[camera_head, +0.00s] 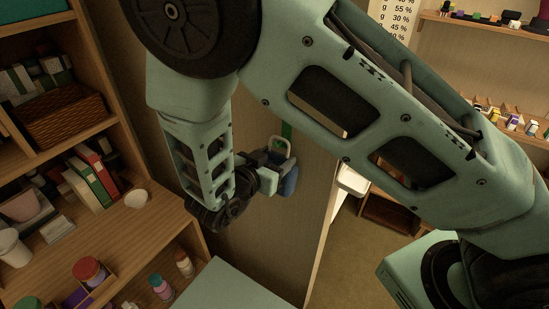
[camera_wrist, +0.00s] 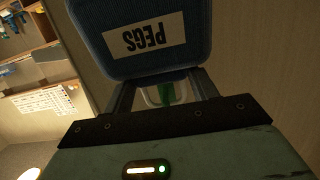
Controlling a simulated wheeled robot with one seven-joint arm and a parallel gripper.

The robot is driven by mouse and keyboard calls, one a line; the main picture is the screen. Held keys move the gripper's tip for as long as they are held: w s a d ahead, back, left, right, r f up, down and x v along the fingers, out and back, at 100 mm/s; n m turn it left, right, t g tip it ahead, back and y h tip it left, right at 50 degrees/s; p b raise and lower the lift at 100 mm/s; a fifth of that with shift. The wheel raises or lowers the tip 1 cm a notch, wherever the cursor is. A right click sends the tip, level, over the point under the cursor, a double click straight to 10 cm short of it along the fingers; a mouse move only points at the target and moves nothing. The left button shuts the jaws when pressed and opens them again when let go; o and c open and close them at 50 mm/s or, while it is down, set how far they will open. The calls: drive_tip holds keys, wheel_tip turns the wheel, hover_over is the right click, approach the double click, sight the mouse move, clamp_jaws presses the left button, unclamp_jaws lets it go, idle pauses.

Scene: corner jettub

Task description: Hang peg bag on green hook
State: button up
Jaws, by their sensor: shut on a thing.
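The peg bag (camera_head: 290,182) is blue, and its "PEGS" label shows upside down in the wrist view (camera_wrist: 144,38). My gripper (camera_head: 275,173) is shut on the bag, close to the wall panel. A pale loop handle (camera_head: 273,143) stands up from the bag. The green hook (camera_head: 287,131) is on the panel, right by the loop. In the wrist view the green hook (camera_wrist: 166,93) shows between my fingers, inside the outline of the pale loop (camera_wrist: 150,97). I cannot tell whether the loop is over the hook or only in front of it.
A wooden shelf unit (camera_head: 120,215) with a basket (camera_head: 62,115), books (camera_head: 95,178) and bottles stands at left, near my arm. More wall shelves (camera_head: 490,25) with small items are at right. Open floor (camera_head: 350,260) shows beyond the panel's edge.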

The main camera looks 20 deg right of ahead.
drive_tip(key=o, duration=1.4)
